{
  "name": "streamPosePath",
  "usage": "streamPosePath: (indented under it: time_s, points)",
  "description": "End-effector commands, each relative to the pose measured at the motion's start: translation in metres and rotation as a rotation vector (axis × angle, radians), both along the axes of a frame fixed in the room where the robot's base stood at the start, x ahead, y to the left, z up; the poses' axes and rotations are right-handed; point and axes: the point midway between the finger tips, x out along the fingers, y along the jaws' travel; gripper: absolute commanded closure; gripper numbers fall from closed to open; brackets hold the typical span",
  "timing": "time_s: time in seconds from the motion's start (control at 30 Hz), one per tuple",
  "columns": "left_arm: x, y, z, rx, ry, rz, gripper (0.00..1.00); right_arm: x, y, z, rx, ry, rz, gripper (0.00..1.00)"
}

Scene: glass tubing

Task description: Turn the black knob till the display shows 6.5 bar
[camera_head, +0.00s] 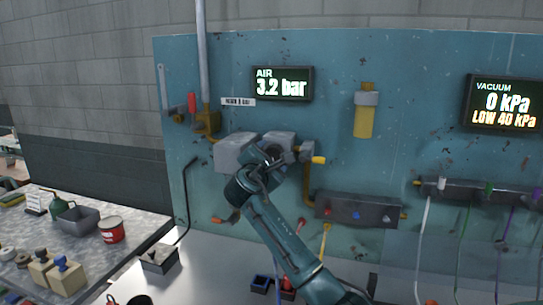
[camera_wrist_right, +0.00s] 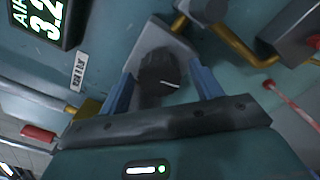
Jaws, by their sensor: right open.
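The AIR display (camera_head: 282,84) on the blue panel reads 3.2 bar; its edge also shows in the right wrist view (camera_wrist_right: 45,22). The black knob (camera_wrist_right: 158,72) has a white mark line and sits between the two blue fingers of my right gripper (camera_wrist_right: 161,92). The fingers are apart, one on each side of the knob; I cannot tell whether they touch it. In the head view my right arm and gripper (camera_head: 268,160) cover the knob in front of the grey regulator block (camera_head: 234,152). My left gripper is not in view.
The VACUUM display (camera_head: 505,103) reads 0 kPa, LOW 40 kPa. A yellow filter bowl (camera_head: 363,121) hangs right of the AIR display. A manifold (camera_head: 357,212) is right of my arm. A side table at left holds a red tin (camera_head: 111,230) and a grey bin (camera_head: 78,219).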

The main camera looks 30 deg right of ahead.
Motion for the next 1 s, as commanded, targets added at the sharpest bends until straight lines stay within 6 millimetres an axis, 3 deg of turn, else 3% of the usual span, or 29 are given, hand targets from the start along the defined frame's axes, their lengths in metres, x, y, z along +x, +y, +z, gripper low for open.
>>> streamPosePath:
  time_s: [0.23, 0.77, 1.0]
  points:
    - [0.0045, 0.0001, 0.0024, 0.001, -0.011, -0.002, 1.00, 0.0002, -0.0004, -0.0001, 0.000, 0.000, 0.000, 0.37]
    - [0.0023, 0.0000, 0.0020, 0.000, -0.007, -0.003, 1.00, 0.0000, 0.0000, -0.0003, 0.001, 0.000, -0.001, 0.80]
    - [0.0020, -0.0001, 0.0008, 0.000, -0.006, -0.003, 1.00, 0.0001, 0.0003, -0.0010, 0.015, -0.015, 0.000, 0.80]
